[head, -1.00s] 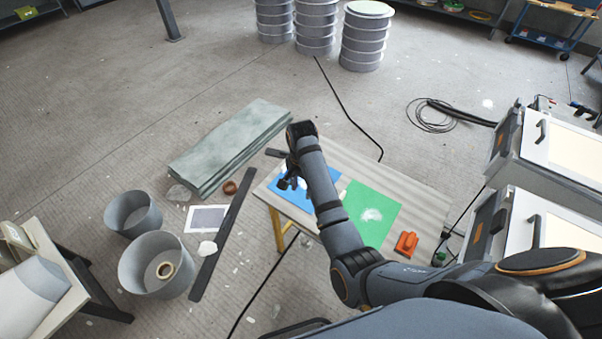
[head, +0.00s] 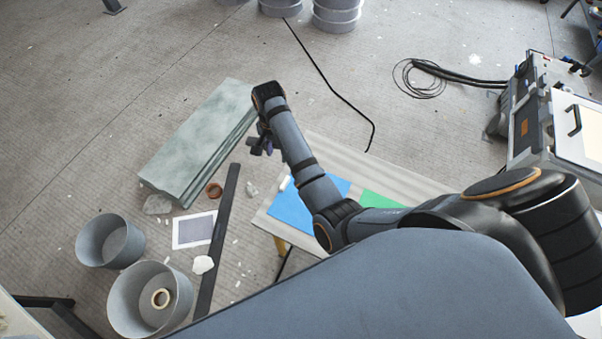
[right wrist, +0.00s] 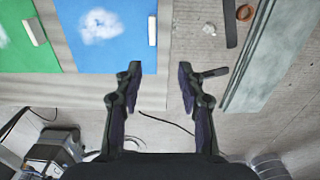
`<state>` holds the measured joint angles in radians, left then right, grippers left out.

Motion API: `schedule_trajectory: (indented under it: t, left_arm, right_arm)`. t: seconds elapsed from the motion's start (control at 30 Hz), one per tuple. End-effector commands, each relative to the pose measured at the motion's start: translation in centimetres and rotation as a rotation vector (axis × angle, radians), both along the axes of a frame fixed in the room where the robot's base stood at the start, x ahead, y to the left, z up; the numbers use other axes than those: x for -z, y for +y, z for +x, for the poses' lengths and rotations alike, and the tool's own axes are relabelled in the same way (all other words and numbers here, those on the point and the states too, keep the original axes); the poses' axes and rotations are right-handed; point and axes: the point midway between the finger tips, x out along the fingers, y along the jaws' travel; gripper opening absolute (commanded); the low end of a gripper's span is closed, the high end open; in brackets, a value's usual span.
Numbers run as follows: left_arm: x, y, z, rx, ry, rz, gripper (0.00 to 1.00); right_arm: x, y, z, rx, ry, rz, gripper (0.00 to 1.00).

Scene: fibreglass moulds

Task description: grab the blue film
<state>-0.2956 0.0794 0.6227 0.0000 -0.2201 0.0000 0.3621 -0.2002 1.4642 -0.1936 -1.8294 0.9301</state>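The blue film (head: 292,214) lies flat on the table, partly covered by my right arm in the head view. In the right wrist view the blue film (right wrist: 112,52) is at the upper left, with a pale patch on it and a small white bar at its right edge. My right gripper (head: 258,146) hangs past the film, beyond the table's far left corner. In the right wrist view its two fingers (right wrist: 160,70) are apart with nothing between them, to the side of the film. My left gripper is in neither view.
A green sheet (head: 374,200) lies beside the film on the table (head: 335,160). A stack of pale green slabs (head: 200,140), a dark strip (head: 222,235) and grey tubs (head: 108,241) are on the floor to the left. A black cable (head: 335,88) runs behind the table.

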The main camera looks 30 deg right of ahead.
Motion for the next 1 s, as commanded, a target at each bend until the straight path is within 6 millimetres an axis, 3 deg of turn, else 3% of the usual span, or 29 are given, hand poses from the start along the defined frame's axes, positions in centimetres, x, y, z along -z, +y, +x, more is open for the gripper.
schedule_trajectory:
  t: [0.03, 0.4, 0.53, 0.77, 1.0]
  left_arm:
    - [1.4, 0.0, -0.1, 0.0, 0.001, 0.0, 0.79]
    - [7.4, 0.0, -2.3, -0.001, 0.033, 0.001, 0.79]
    - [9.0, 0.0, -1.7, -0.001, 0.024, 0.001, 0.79]
    - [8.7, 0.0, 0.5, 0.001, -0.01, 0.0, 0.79]
    - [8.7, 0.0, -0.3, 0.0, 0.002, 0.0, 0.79]
  right_arm:
    - [1.3, 0.0, 0.0, 0.0, 0.0, 0.0, 0.4]
    - [7.3, 0.0, -0.1, 0.0, -0.001, 0.001, 0.4]
    - [8.9, 0.0, -0.1, 0.0, -0.001, 0.0, 0.4]
    - [9.1, 0.0, -0.1, 0.0, 0.001, -0.001, 0.4]
    - [13.1, -0.1, -0.2, 0.0, 0.001, 0.0, 0.4]
